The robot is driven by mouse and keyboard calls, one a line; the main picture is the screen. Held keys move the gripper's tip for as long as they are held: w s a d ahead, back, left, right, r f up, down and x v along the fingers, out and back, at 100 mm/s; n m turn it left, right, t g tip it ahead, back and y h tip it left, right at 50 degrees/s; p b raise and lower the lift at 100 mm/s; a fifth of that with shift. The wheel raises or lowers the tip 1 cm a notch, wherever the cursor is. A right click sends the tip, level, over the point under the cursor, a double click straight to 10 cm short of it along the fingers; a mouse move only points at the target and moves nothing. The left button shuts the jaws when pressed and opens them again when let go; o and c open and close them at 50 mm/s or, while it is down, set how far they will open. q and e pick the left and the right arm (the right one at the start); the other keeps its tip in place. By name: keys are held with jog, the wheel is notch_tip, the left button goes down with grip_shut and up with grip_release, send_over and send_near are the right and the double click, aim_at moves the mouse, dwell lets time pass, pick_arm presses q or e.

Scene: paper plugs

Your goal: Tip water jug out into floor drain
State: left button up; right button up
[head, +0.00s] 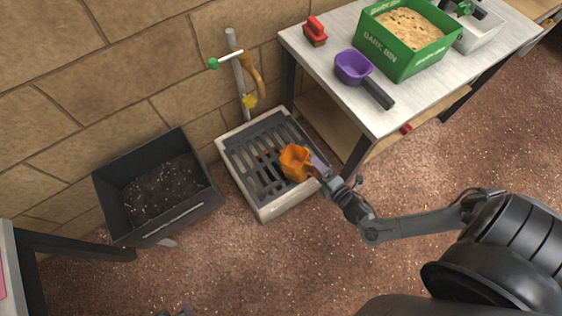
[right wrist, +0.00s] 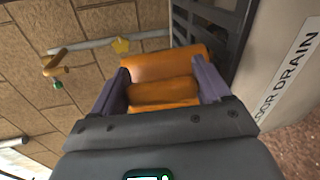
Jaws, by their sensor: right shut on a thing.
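An orange water jug (head: 294,162) is over the grate of the floor drain (head: 231,152) in the head view. My right gripper (head: 318,168) is shut on the jug at its right side. In the right wrist view the orange jug (right wrist: 165,82) sits between the purple-grey fingers of my right gripper (right wrist: 162,92). The jug looks tilted; I cannot tell whether water is in it or leaving it. The drain's white side with its label (right wrist: 285,85) shows at the right of the wrist view. I do not see my left gripper clearly.
A dark bin of soil (head: 160,190) stands left of the drain. A tap pipe (head: 238,75) rises behind it against the stone wall. A table (head: 420,115) at the upper right bears a green bin (head: 405,52), a purple scoop (head: 353,68) and a red object (head: 315,32).

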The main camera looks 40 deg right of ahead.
jog(key=shift+w+a+f+m+t, duration=0.1)
jog(key=shift+f+m+t, duration=0.1)
jog(key=shift+f+t, duration=0.25)
jog(key=shift+w+a+f+m+t, duration=0.1)
jog(key=shift+f+m+t, duration=0.1)
jog(key=shift+f+t, duration=0.2)
jog(key=shift+w+f+t, duration=0.1)
jog(key=shift+f+t, duration=0.1)
jog(key=shift+t, duration=0.05)
jog(key=shift+d, duration=0.15)
jog(key=shift+r, duration=0.15)
notch_tip(320, 180, up, 4)
jog(key=p, duration=0.4)
jog(key=shift+p, duration=0.35)
